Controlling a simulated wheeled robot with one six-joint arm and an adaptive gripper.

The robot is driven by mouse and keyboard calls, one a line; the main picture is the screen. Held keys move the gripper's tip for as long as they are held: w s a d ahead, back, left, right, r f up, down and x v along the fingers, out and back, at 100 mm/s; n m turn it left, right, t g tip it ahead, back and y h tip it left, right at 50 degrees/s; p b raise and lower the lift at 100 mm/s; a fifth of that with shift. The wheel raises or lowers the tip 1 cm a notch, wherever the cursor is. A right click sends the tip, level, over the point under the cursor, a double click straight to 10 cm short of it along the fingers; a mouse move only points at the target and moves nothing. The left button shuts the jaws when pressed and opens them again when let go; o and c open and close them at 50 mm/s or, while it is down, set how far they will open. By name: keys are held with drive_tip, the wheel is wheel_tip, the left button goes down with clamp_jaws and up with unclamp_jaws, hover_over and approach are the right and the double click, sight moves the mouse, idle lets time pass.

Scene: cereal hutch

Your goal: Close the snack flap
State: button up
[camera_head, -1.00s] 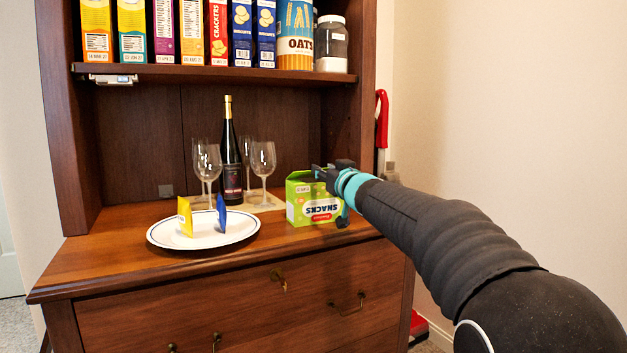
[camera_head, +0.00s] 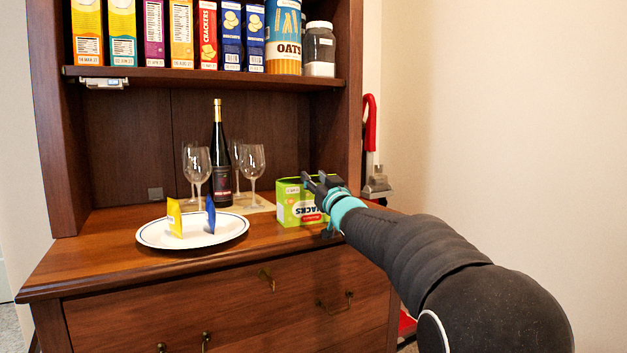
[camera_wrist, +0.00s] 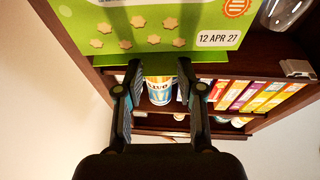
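The green snack box (camera_head: 292,212) stands on the hutch counter, right of the wine bottle, its printed lettering upside down. In the wrist view the green panel (camera_wrist: 150,28) with star shapes and "12 APR 27" fills the top. My gripper's two fingers (camera_wrist: 160,68) are apart there, close to the panel's lower edge. Whether they touch it is unclear. The flap's exact angle is hard to tell.
A white plate (camera_head: 150,238) with a yellow and a blue packet lies left. A wine bottle (camera_head: 221,160) and stemmed glasses (camera_head: 253,162) stand behind, left of the box. Cereal boxes and an oats canister (camera_head: 284,40) line the shelf above. The hutch's right side panel (camera_head: 347,120) is close behind my gripper.

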drive_tip(key=shift+o, duration=1.1)
drive_tip(key=shift+a, duration=0.1)
drive_tip(key=shift+s, duration=0.15)
drive_tip(key=v, duration=1.1)
drive_tip(key=shift+s, duration=0.3)
drive_tip(key=shift+f, duration=0.15)
